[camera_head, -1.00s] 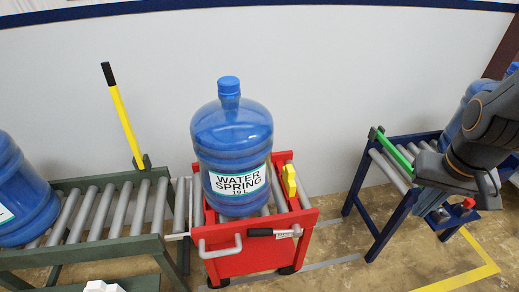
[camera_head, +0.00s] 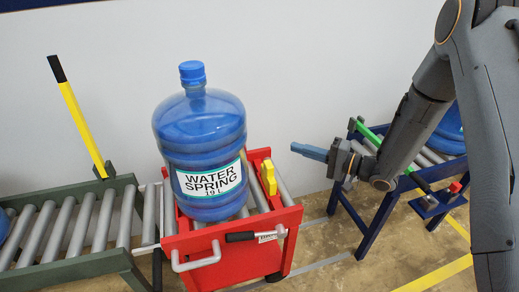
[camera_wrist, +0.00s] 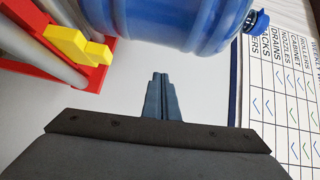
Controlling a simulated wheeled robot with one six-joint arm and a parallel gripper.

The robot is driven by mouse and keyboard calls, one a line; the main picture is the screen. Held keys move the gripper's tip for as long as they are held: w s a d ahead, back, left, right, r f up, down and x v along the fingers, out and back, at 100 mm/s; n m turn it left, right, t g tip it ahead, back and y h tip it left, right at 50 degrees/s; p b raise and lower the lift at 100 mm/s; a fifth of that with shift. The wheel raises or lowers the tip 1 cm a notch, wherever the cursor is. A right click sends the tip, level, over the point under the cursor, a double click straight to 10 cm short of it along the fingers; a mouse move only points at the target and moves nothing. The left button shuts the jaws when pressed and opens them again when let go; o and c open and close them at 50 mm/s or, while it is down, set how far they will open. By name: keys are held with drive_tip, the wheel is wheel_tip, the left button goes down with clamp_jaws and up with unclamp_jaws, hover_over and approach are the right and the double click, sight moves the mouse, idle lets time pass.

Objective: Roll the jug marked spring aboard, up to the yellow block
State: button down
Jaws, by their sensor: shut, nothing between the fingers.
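The jug marked WATER SPRING 19 L (camera_head: 203,145) stands upright on the rollers of the red cart (camera_head: 240,262), left of the yellow block (camera_head: 268,178). The yellow block sits near the cart's right side, with a small gap between it and the jug in the head view. My gripper (camera_head: 310,151) is shut and empty, in the air right of the cart, fingers pointing left toward the jug. In the wrist view, the fingertips (camera_wrist: 162,76) are together; the jug (camera_wrist: 165,22) lies across the top, and the yellow block (camera_wrist: 78,46) shows at upper left.
A green-framed roller conveyor (camera_head: 75,264) with a yellow lever (camera_head: 80,120) adjoins the cart's left. A blue-framed conveyor (camera_head: 374,232) with a green bar stands at right, apart from the cart, partly behind my arm. A black-handled lever (camera_head: 255,236) is on the cart's front.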

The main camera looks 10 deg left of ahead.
drive_tip(key=a+g+y+p, duration=0.1)
drive_tip(key=a+p, duration=0.2)
drive_tip(key=a, duration=1)
drive_tip(key=shift+s+a+p, duration=0.3)
drive_tip(key=shift+s, duration=0.15)
drive_tip(key=shift+f, duration=0.1)
